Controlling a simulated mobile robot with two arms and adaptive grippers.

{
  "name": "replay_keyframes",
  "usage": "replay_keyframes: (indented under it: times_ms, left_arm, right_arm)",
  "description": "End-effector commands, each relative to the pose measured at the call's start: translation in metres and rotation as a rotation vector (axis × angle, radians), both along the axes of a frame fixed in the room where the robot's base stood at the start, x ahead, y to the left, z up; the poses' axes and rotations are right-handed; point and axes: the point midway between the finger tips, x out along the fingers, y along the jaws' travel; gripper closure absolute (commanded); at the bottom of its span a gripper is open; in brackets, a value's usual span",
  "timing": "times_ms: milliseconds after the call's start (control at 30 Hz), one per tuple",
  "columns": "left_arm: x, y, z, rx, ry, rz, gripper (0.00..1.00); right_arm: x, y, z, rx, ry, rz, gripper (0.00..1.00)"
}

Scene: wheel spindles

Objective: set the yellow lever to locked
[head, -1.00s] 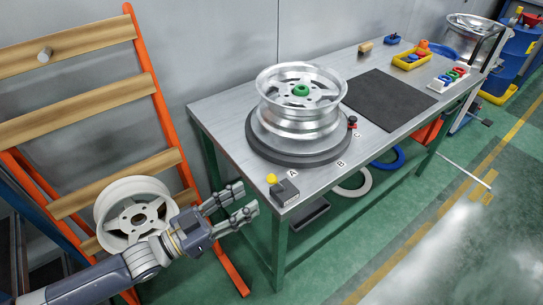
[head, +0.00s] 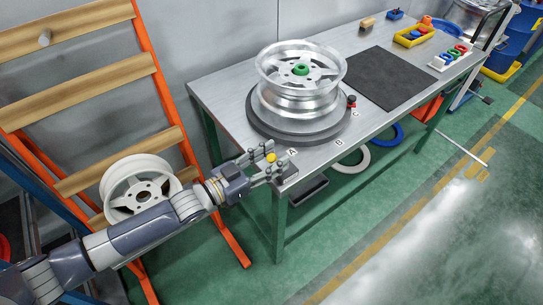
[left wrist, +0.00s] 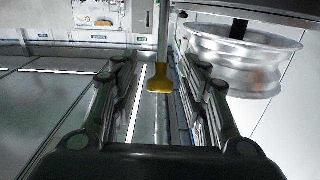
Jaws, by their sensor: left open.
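The yellow lever (head: 271,158) shows as a small yellow knob at the table's near left corner, by the label A. In the left wrist view its yellow end (left wrist: 160,78) hangs on a grey stem between my two fingers. My left gripper (head: 274,164) is open, with one finger on each side of the lever; I cannot tell whether either finger touches it. My right gripper is not in view.
A silver wheel (head: 300,80) with a green hub centre sits on a dark round turntable (head: 262,128) close behind the lever. A black mat (head: 390,78) and bins lie farther right.

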Motion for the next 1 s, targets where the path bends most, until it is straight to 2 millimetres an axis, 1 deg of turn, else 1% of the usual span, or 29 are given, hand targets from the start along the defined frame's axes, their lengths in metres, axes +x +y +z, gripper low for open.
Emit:
replay_keyframes:
  times_ms: [233, 267, 300, 367, 400, 433, 667, 800, 1000]
  left_arm:
    - [0.001, -0.001, 0.000, 0.000, 0.000, 0.000, 0.59]
    - [0.001, -0.001, 0.000, 0.000, 0.000, 0.000, 0.61]
    - [0.001, -0.001, 0.000, 0.000, 0.000, 0.000, 0.70]
    - [0.001, -0.001, 0.000, 0.000, 0.000, 0.000, 0.84]
    - [0.001, -0.001, 0.000, 0.000, 0.000, 0.000, 0.93]
    - [0.001, -0.001, 0.000, 0.000, 0.000, 0.000, 1.00]
    - [0.001, -0.001, 0.001, 0.002, 0.001, 0.000, 1.00]
    - [0.002, -0.002, 0.003, 0.017, 0.011, 0.001, 1.00]
    - [0.003, -0.004, 0.004, 0.029, 0.021, 0.000, 1.00]
  right_arm:
    - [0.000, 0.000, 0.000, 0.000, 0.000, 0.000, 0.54]
    - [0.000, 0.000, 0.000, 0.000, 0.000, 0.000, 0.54]
    - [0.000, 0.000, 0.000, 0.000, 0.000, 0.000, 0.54]
    - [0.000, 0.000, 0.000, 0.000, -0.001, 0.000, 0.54]
    - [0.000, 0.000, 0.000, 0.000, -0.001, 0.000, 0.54]
    - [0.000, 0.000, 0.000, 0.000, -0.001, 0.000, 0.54]
    - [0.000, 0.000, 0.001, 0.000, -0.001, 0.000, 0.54]
    - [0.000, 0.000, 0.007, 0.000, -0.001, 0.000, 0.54]
    - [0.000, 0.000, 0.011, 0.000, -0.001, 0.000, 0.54]
